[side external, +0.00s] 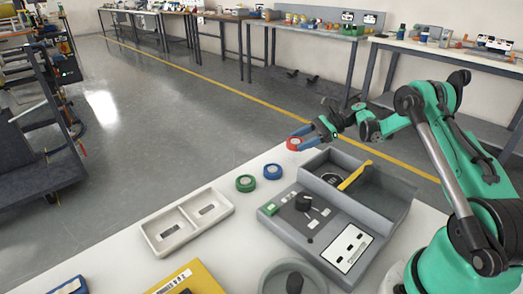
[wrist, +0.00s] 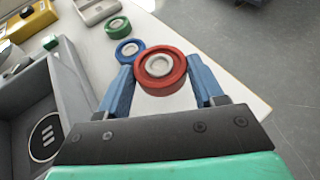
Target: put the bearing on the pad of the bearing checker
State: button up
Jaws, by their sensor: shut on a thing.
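My gripper (side external: 302,136) is shut on a red bearing (side external: 294,144) with a pale grey centre. In the wrist view the red bearing (wrist: 160,85) sits between the two blue fingers, its round face toward the camera. The bearing is near the far edge of the white table, beyond the checker. The grey bearing checker (side external: 285,228) stands on the table with an open, walled bay. The round dark pad (wrist: 44,135) with a white ring and marks lies on the bay's floor, left of my gripper in the wrist view. The bearing is apart from the pad.
A blue bearing (side external: 246,183) and a green bearing (side external: 273,172) lie on the table left of the checker. A yellow bar (side external: 354,176) crosses the bay's wall. A cream two-compartment tray (side external: 163,249), a yellow box (side external: 208,283) and a grey round dish (side external: 268,283) stand nearer.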

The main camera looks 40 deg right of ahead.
aim_at(301, 159)
jog(key=shift+f, duration=2)
jog(key=o, duration=1.3)
